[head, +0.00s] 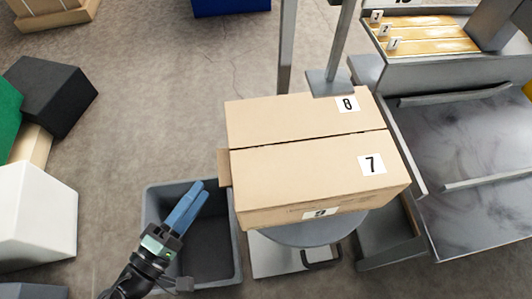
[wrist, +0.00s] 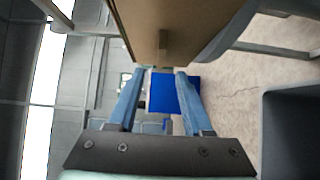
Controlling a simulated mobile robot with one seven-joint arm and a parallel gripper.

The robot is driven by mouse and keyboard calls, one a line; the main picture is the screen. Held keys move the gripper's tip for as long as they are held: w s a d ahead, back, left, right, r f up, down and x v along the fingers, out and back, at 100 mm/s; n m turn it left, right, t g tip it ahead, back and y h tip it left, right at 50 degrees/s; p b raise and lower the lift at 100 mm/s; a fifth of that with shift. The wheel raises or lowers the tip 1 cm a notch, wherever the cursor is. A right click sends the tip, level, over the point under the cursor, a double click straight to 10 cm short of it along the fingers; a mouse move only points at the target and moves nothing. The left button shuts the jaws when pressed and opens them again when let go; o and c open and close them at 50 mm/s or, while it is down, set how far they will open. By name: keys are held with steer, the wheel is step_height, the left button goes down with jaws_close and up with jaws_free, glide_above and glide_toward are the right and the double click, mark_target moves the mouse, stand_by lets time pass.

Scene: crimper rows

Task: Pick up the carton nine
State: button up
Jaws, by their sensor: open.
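Two tan cartons show their tops side by side on a grey stand, carton 7 (head: 300,172) in front and another, its label reading like 8 (head: 290,118), behind. A label that looks like 9 (head: 320,212) shows low on the front side; I cannot tell where that carton's edges run. A small tan piece (head: 223,167) sticks out at the left side. My gripper (head: 196,192) is open and empty, left of the cartons and above a grey bin. In the wrist view my gripper (wrist: 165,75) has spread blue fingers, below a tan carton surface (wrist: 185,20), apart from it.
The open grey bin (head: 150,215) stands on the floor under my gripper. A metal post and plate (head: 330,83) stand at the back of the cartons. A metal bench (head: 470,150) with numbered slats (head: 425,35) is at the right. Black and white blocks lie at the left.

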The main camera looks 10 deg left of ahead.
steer(key=x, duration=0.5)
steer(key=b+x, duration=0.1)
steer(key=x, duration=0.2)
steer(key=shift+w+a, duration=0.2)
steer(key=shift+w, duration=0.2)
jaws_close()
stand_by(1.0)
